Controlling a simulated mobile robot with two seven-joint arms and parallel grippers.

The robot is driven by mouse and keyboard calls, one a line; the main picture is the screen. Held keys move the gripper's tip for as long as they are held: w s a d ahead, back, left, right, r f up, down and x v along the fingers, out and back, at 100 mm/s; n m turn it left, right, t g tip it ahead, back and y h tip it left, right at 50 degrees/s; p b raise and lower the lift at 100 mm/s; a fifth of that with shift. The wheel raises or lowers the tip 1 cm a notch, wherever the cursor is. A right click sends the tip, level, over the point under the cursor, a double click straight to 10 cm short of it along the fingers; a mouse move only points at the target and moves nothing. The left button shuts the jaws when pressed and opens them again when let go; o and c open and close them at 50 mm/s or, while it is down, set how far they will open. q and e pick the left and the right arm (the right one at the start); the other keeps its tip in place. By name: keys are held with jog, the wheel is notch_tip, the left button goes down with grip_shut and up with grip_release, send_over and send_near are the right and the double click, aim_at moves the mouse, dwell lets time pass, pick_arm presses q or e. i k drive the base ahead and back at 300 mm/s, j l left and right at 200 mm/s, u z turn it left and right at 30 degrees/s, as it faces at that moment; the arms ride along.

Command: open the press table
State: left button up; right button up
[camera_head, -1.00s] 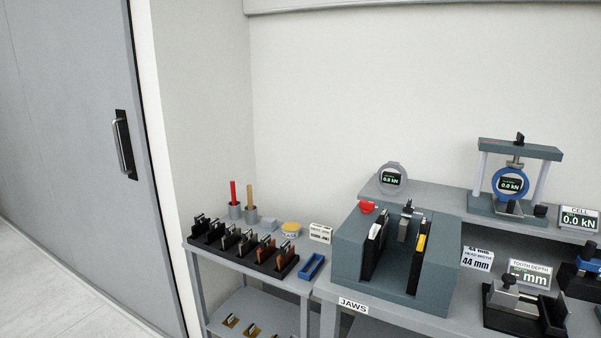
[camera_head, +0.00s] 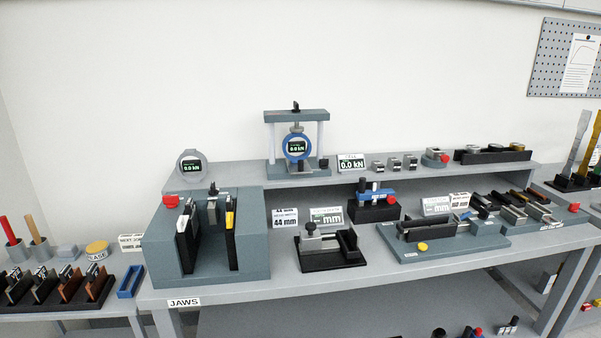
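No part is plainly marked as the press table. A press-like frame with a grey crossbar (camera_head: 297,116), two light posts and a blue-ringed gauge (camera_head: 297,147) reading 0.0 kN stands on the raised back shelf. A large grey-green block (camera_head: 255,237) stands on the bench above a JAWS label (camera_head: 184,302). It holds upright dark jaw plates, one with a yellow piece, and has a red knob (camera_head: 171,202) on top. A round gauge (camera_head: 190,163) stands behind it. Neither of my grippers is in view.
The grey bench (camera_head: 400,275) runs across the view, with a black vise-like fixture (camera_head: 331,250) and a grey-green fixture plate (camera_head: 445,243). A side table at left holds a black specimen rack (camera_head: 62,292) and a blue tray (camera_head: 130,282). A pegboard (camera_head: 563,60) hangs at upper right.

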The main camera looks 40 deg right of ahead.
aim_at(302, 167)
jog(key=l+z, duration=0.1)
jog(key=l, duration=1.2)
